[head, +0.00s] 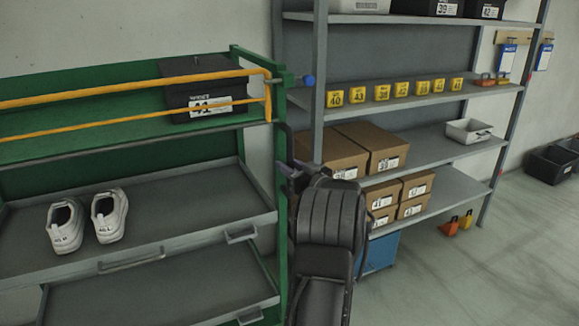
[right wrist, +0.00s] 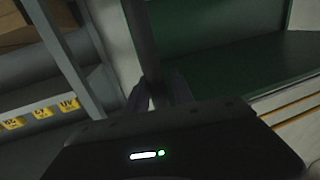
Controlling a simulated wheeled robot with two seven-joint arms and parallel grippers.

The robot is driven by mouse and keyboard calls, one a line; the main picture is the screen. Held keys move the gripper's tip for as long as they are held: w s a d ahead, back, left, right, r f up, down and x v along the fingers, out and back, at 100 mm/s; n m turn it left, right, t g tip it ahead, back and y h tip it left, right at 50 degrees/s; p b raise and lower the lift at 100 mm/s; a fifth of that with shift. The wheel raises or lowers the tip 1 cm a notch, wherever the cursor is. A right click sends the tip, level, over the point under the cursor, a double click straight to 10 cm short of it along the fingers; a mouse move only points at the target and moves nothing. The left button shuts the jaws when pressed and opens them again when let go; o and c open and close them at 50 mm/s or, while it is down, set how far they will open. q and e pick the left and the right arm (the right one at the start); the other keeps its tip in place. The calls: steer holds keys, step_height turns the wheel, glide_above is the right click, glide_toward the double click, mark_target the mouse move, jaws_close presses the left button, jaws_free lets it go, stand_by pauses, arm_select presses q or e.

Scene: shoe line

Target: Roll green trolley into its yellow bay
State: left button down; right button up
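The green trolley (head: 283,190) stands at the left in the head view, with a green frame, grey shelves and yellow rails. Its right end post and a dark upright handle bar (head: 288,145) are beside my right gripper (head: 290,170), which is partly hidden by my own dark forearm. In the right wrist view my two fingers (right wrist: 160,92) are on either side of a dark bar (right wrist: 145,45); whether they press on it is too dark to tell. The green trolley panel (right wrist: 215,75) fills that view's right side. No yellow bay shows. My left gripper is out of view.
White shoes (head: 86,220) stand on the trolley's middle shelf and a black box (head: 203,90) on top. A grey rack (head: 440,150) with brown boxes (head: 385,147) and yellow tags stands close behind on the right.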

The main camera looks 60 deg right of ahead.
steer(key=shift+o, duration=1.1)
steer(key=shift+s, duration=0.1)
steer(key=v, duration=0.7)
steer(key=shift+s, duration=0.35)
steer(key=shift+a+f, duration=0.1)
